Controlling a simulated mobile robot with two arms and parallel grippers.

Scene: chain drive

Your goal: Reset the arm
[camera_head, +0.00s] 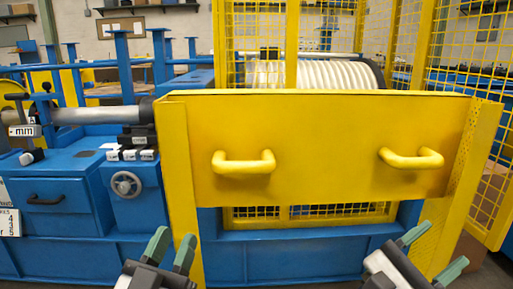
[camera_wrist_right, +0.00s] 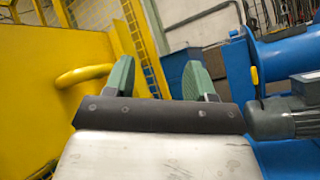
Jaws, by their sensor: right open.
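My left gripper (camera_head: 172,249) is low in the head view, in front of the yellow panel's left post. Its two green fingers stand apart with nothing between them. My right gripper (camera_head: 432,252) is at the lower right of the head view, below the panel's right handle. Its green fingers are spread and empty. In the right wrist view my right gripper (camera_wrist_right: 160,78) also shows open, with a yellow handle (camera_wrist_right: 84,75) to its left, apart from the fingers.
A yellow panel (camera_head: 320,120) with a left handle (camera_head: 244,162) and a right handle (camera_head: 411,158) stands ahead. A blue machine (camera_head: 60,235) with a handwheel (camera_head: 126,184) is at left. Yellow mesh fencing (camera_head: 470,60) rises behind and at right.

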